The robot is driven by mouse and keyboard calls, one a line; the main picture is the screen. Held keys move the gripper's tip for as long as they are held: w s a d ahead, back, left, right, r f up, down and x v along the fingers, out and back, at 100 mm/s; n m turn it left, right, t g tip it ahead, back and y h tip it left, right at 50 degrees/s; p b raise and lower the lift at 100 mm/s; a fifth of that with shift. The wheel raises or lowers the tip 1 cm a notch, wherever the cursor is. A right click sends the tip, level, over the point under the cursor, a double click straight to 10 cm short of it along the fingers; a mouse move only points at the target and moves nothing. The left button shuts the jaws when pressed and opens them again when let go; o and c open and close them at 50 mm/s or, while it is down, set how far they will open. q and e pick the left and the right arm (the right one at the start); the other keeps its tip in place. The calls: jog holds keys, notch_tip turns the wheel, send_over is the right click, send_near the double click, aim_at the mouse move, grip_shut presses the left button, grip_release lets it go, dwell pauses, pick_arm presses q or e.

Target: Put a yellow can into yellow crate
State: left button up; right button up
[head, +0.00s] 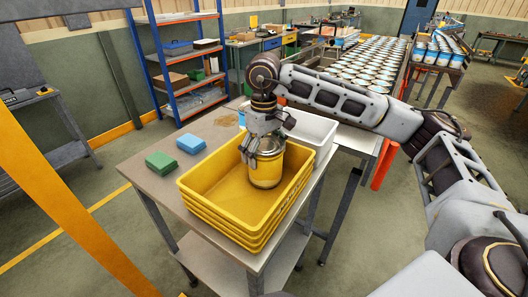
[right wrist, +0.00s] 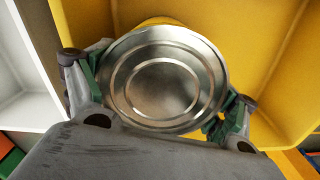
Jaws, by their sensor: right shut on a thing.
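A yellow can (head: 265,168) with a bare metal lid is in the grip of my right gripper (head: 266,140). The can is upright, inside the outline of the yellow crate (head: 205,196) in the head view. I cannot tell whether its base touches the crate floor. In the right wrist view the can's round lid (right wrist: 165,80) fills the middle, with the fingers of my right gripper (right wrist: 160,98) on both sides of it. The yellow crate's wall and floor (right wrist: 262,60) show around it. My left gripper is not in view.
A white crate (head: 316,131) stands behind the yellow one on the same grey table (head: 150,190). A green box (head: 160,161) and a blue box (head: 190,143) lie to the left. A roller conveyor full of cans (head: 365,65) runs behind. A blue shelf rack (head: 180,55) stands back left.

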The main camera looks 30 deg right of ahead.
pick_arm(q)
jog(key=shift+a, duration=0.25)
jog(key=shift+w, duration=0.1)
pick_arm(e)
jog(key=o, duration=1)
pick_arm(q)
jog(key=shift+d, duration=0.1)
pick_arm(e)
jog(key=shift+r, duration=0.2)
jog(key=shift+r+p, duration=0.5)
jog(key=shift+r, duration=0.3)
jog(key=shift+r+p, duration=1.15)
jog(key=shift+r, duration=1.35)
jog(key=shift+r+p, duration=0.6)
jog(key=shift+r, duration=0.75)
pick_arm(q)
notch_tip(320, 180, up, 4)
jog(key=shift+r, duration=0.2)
